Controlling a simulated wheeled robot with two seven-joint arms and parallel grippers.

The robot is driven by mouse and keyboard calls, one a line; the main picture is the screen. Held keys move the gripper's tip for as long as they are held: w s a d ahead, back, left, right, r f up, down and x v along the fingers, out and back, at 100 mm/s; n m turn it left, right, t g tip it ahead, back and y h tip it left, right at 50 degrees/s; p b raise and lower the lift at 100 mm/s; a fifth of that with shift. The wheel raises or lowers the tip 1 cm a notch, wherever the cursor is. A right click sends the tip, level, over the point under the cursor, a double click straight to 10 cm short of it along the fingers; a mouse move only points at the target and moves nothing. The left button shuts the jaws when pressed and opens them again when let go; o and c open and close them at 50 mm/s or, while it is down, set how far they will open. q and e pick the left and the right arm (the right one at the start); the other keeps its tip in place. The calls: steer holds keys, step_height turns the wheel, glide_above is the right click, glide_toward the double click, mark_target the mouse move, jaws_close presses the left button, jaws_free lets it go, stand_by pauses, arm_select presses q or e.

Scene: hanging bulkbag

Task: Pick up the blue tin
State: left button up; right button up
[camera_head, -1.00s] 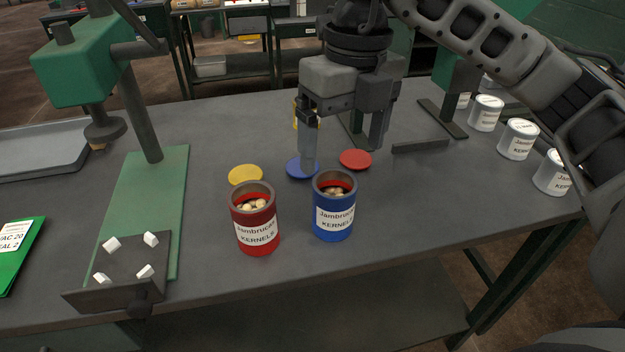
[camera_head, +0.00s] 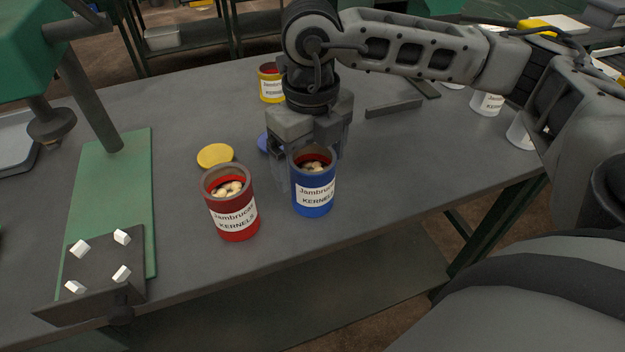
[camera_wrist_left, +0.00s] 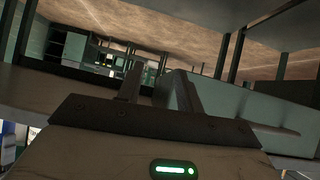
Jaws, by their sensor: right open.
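The blue tin (camera_head: 315,196) stands upright and open-topped near the table's front edge in the head view, with pale kernels inside. My right gripper (camera_head: 303,160) is low, directly behind the blue tin. It is open; one finger shows just left of the tin, and the other is largely hidden by it. I cannot tell whether the fingers touch the tin. In the left wrist view, my left gripper (camera_wrist_left: 160,90) has its two fingers apart with nothing between them. The left gripper does not show in the head view.
A red tin (camera_head: 233,216) stands close left of the blue tin. A yellow lid (camera_head: 215,155) and partly hidden blue lid (camera_head: 262,143) lie behind. A yellow tin (camera_head: 271,88) is farther back. A green press stand (camera_head: 108,200) is left; white tins (camera_head: 487,103) are right.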

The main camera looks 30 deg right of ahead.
step_height(320, 180, down, 4)
steer(key=shift+s+f, duration=0.1)
steer(key=shift+s, duration=0.05)
steer(key=c, duration=1.2)
